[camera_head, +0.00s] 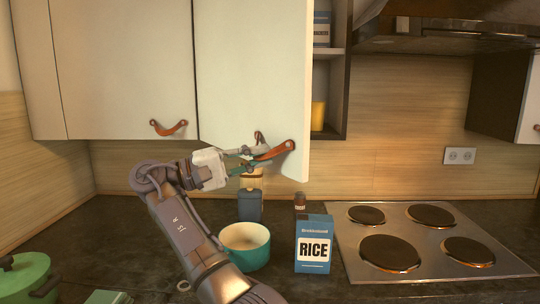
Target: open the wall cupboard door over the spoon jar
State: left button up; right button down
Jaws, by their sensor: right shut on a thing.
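The wall cupboard door (250,80) on the right of the pair stands partly open. Its right edge is swung out toward me, and its lower edge slants down to the right. My right gripper (255,158) is shut on this door's orange-brown leather pull (275,151), near the lower right corner; the fingers cover part of the pull. A blue jar (250,205) with a tan upper part stands on the counter below; my gripper partly hides its top, so I cannot tell whether spoons are in it. My left gripper is out of view.
The left cupboard door (125,70) is shut, with its own leather pull (169,128). Shelves with a yellow cup (318,116) show beyond the open door's edge. A teal bowl (246,246), rice box (314,245), hob (425,240) and green pot (25,278) stand below.

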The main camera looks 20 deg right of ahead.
jog(key=shift+s+a+m+g, duration=0.1)
jog(key=shift+a+m+g, duration=0.35)
jog(key=shift+a, duration=0.85)
jog(key=c, duration=1.2)
grip_release()
